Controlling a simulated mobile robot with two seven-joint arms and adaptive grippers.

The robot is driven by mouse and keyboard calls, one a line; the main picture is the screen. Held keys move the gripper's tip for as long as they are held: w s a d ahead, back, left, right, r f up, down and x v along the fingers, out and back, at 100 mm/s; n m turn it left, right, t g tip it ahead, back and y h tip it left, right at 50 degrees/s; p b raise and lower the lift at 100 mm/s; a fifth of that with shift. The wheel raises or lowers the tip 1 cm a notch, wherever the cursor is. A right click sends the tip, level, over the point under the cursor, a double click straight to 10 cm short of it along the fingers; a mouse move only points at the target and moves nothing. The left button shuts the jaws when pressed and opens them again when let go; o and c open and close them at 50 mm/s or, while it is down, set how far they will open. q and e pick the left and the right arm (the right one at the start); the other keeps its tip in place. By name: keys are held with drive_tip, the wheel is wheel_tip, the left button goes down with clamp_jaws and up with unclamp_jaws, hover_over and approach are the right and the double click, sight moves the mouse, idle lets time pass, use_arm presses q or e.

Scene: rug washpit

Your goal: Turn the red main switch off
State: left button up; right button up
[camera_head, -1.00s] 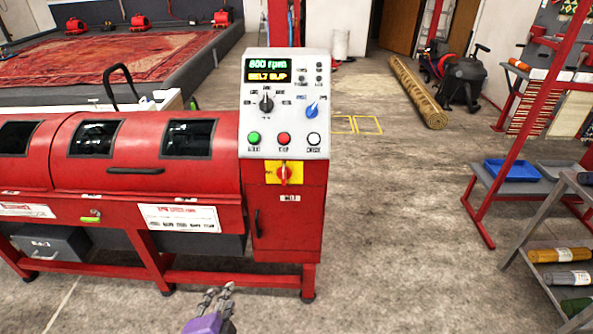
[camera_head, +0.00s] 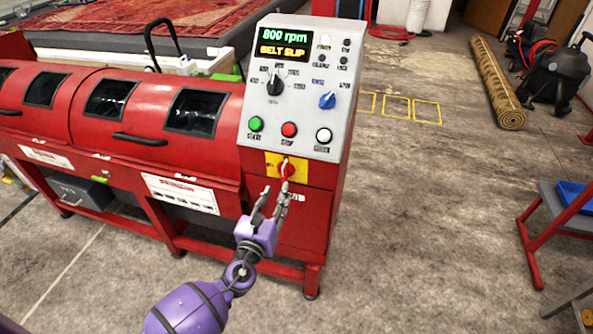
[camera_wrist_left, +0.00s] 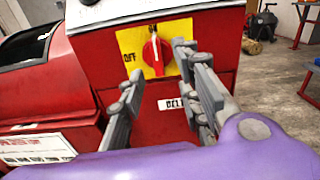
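The red main switch (camera_head: 286,171) is a rotary knob on a yellow plate (camera_head: 272,164) at the front of the red machine's cabinet, below the buttons. In the left wrist view the red knob (camera_wrist_left: 157,56) stands about upright, and "OFF" is printed to its left on the plate. My left gripper (camera_head: 274,200) is in front of the cabinet, just below the switch. Its two fingers are apart with nothing between them, and in the left wrist view the gripper (camera_wrist_left: 155,82) has the knob beyond its tips. My right gripper is not in view.
The control panel (camera_head: 300,90) above reads "800 rpm" and "BELT SLIP", with green, red and white buttons and two knobs. The red drum housing (camera_head: 130,115) extends left. The floor between is clear.

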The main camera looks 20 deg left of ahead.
sight(283, 175)
use_arm(q)
drive_tip(key=shift+m, duration=0.3)
drive_tip(key=w, duration=0.6)
drive_tip(key=shift+w+a+r, duration=0.1)
drive_tip(key=shift+w, duration=0.45)
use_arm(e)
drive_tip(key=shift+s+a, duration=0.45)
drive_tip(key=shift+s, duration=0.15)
use_arm(q)
drive_tip(key=shift+c, duration=0.3)
clamp_jaws()
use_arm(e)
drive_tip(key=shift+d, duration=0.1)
